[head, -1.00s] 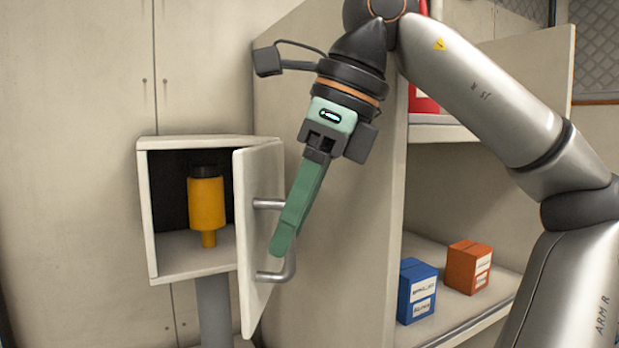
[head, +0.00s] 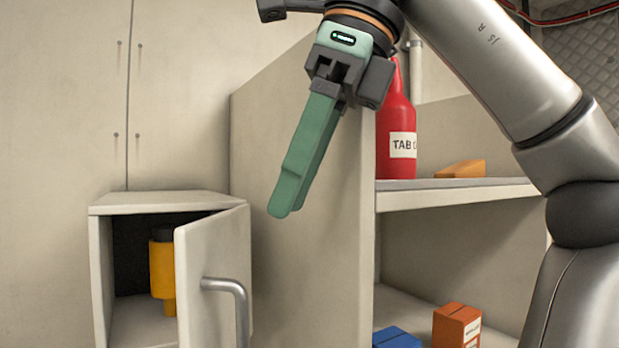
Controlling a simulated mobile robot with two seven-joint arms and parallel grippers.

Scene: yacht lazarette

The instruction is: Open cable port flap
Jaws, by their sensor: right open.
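A yellow cylinder with a dark cap (head: 162,270) shows inside the box, partly hidden by the flap. My right gripper (head: 282,210), with green fingers seen edge-on, is open, above and to the right of the flap, apart from the handle and empty. My left gripper is not in view.
A shelf unit (head: 460,192) stands at the right, holding a red bottle (head: 397,135) and an orange piece (head: 460,169). Blue (head: 396,338) and orange (head: 456,326) boxes sit on its lower shelf. The unit's side panel (head: 290,110) is close behind my right gripper.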

